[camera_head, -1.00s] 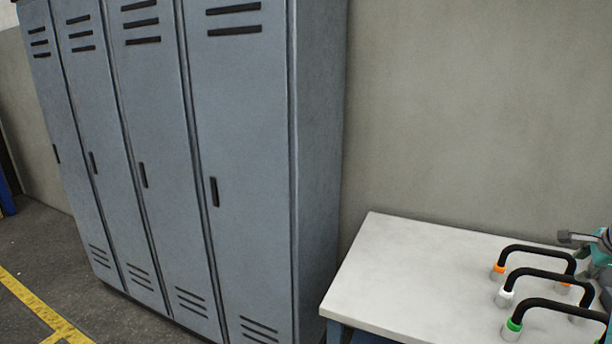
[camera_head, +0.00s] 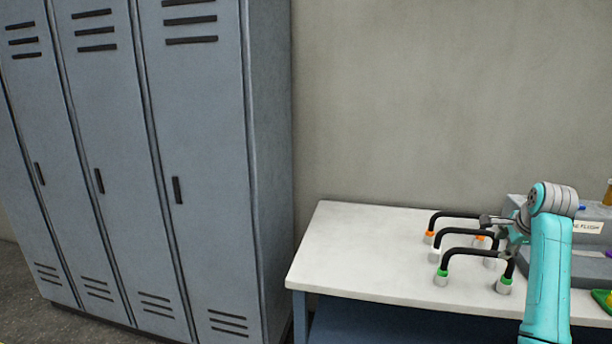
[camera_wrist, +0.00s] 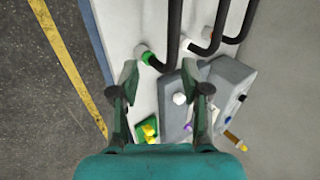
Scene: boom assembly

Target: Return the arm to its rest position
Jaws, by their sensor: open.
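My teal arm (camera_head: 546,275) rises at the right of the head view, in front of the white-topped table. My gripper (camera_wrist: 166,85) shows in the wrist view with its two fingers spread apart and nothing between them. In the wrist view it looks down over the table's edge. In the head view the gripper end is partly hidden by the arm's wrist joint near the black hoses, so I cannot tell there how far it is from them.
Several black bent hoses with coloured ends (camera_head: 464,236) stand on the table (camera_head: 350,250). A grey labelled box (camera_head: 590,265) and a green tray (camera_head: 602,298) with yellow pieces lie to the right. Grey lockers (camera_head: 190,150) stand at the left. The table's left part is clear.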

